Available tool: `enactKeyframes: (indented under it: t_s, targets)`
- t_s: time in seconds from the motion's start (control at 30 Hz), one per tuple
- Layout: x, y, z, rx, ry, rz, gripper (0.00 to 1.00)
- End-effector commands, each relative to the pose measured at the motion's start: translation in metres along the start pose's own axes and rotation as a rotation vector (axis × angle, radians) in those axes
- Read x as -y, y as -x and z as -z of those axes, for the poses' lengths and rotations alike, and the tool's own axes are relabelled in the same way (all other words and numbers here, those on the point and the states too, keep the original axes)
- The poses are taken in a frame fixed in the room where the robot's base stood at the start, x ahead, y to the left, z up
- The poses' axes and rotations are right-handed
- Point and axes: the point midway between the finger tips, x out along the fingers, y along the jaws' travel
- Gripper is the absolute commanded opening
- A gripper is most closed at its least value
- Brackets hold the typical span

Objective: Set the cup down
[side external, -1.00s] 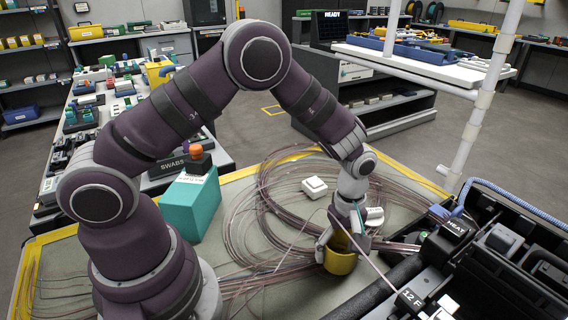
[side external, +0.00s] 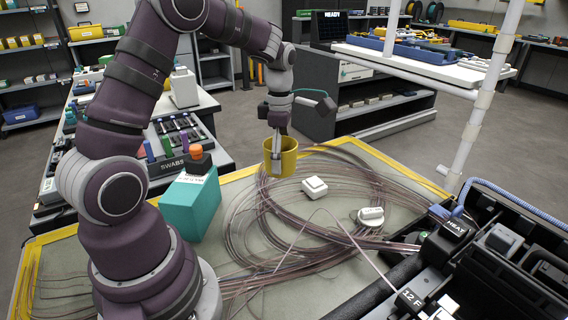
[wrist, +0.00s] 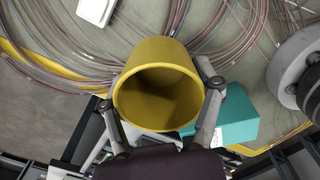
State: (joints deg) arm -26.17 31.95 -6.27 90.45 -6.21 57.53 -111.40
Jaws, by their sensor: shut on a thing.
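The yellow cup (side external: 288,158) is upright and held by my gripper (side external: 277,150) near the far edge of the work mat. In the side view it appears raised above the mat, though the exact height is hard to tell. In the wrist view the yellow cup (wrist: 160,95) shows its open mouth, and its inside looks empty. The fingers of my gripper (wrist: 160,100) are closed on either side of it.
Coiled fibers (side external: 262,215) spread over the mat. Black equipment (side external: 480,260) fills the right. The bench with swabs (side external: 172,163) lies to the left.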

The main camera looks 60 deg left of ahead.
Motion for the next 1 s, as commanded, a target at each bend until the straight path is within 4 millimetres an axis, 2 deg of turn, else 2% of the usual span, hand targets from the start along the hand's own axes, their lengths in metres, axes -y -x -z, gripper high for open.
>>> enactKeyframes:
  t_s: [0.03, 0.1, 0.23, 0.4, 0.7, 1.0]
  targets:
    - [-0.007, 0.0, 0.017, 0.0, 0.112, 0.0, 0.25]
    - [-0.013, 0.001, 0.034, 0.0, 0.234, 0.0, 0.25]
    - [-0.018, -0.005, 0.05, -0.001, 0.347, 0.003, 0.25]
    - [-0.017, -0.044, 0.051, -0.004, 0.359, 0.006, 0.25]
    - [-0.017, -0.097, 0.051, -0.002, 0.355, 0.003, 0.25]
    - [-0.018, -0.1, 0.05, 0.0, 0.354, 0.0, 0.25]
